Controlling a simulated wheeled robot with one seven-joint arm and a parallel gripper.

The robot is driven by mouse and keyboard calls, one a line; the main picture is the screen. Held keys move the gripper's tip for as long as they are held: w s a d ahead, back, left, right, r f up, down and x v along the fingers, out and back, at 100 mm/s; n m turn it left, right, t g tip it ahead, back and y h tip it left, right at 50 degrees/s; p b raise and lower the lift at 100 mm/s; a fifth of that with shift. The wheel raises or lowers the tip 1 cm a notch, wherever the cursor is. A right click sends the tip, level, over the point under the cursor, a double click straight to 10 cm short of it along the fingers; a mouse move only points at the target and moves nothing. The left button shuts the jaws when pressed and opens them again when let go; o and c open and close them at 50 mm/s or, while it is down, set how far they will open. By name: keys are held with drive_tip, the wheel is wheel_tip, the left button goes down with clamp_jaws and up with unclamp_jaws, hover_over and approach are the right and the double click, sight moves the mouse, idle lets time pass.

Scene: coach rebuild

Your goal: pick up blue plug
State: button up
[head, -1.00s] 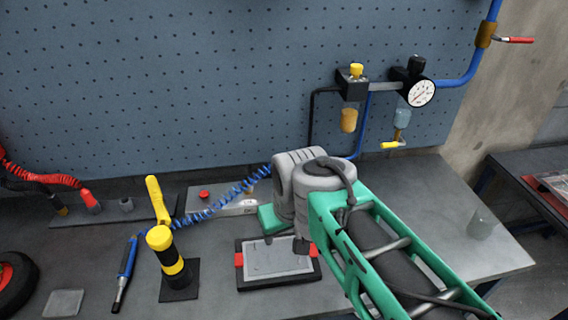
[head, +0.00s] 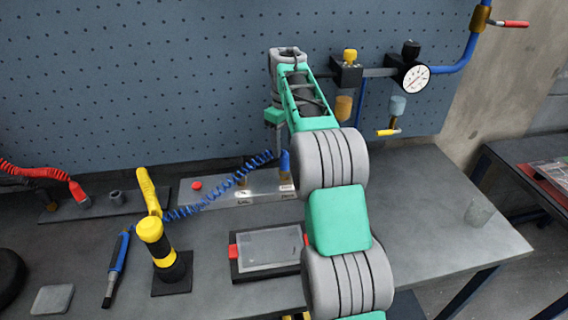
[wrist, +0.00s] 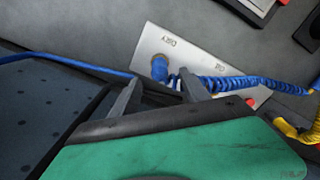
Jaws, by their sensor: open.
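The blue plug (head: 285,163) stands at the right end of a pale metal plate (head: 230,194) at the back of the bench, by the pegboard. In the wrist view the plug (wrist: 159,69) is upright by a label that looks like "DRY" on the plate (wrist: 200,64). My gripper (wrist: 160,90) is open and empty, its fingers apart. In that view the plug appears just beyond the gap between the fingertips, and I see no contact. In the head view my gripper (head: 278,143) points down over the plate, close to the plug. A blue coiled hose (head: 215,203) reaches toward the plug; its end is partly hidden.
A yellow-and-black post (head: 160,248) stands front left of the plate. A black tray with a grey panel (head: 270,249) lies in front. The pegboard (head: 150,80) rises close behind. A gauge (head: 415,78) and pipes are at right. The bench's right side is mostly clear.

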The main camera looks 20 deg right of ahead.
sight(285, 154)
wheel_tip(285, 154, down, 7)
drive_tip(key=shift+d+r+p, duration=0.1)
drive_tip(key=shift+r+p, duration=0.1)
drive_tip(key=shift+p, duration=0.2)
drive_tip(key=shift+s, duration=0.1)
drive_tip(key=shift+c, duration=0.3)
clamp_jaws()
